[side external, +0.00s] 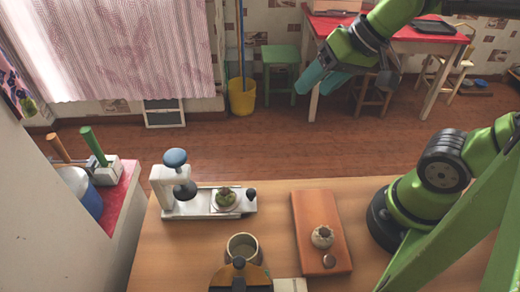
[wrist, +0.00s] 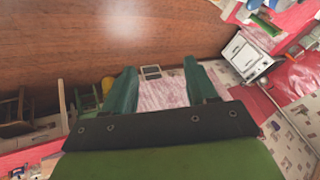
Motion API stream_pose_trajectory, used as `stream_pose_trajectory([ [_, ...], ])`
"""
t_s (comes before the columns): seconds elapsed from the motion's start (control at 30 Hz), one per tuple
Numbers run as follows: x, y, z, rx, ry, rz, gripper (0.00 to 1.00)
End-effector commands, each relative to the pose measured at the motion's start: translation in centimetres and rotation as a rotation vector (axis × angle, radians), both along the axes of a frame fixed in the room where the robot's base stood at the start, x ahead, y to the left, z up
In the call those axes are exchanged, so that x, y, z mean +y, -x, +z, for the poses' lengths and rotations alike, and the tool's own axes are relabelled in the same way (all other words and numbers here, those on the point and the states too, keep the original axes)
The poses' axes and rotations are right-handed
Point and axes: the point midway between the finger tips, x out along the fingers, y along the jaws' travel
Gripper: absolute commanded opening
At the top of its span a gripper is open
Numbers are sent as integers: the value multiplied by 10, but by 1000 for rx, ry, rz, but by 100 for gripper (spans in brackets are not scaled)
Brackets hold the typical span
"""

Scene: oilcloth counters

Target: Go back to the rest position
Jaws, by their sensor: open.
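My gripper (side external: 322,78) is raised high at the upper right of the side view, well above and behind the wooden counter. Its two teal fingers point down and to the left, apart from each other. In the wrist view the gripper (wrist: 161,84) shows its two dark green fingers spread, with nothing between them but the distant pink curtain. It touches nothing that I can see.
The wooden counter (side external: 180,265) holds a white press-like device (side external: 183,208) with a blue knob, an orange-brown board (side external: 313,215) bearing small round items, and a cup (side external: 243,248). A red table (side external: 399,42) and stools stand behind. Open floor lies between.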

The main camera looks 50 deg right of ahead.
Motion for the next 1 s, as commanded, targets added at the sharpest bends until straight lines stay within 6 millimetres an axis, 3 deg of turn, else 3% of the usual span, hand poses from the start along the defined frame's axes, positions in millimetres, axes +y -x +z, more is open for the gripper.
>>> stream_pose_trajectory([
  [0.2,-11,15,-5,-96,26,-14,57],
  [1.0,-11,16,-5,-95,26,-13,57],
])
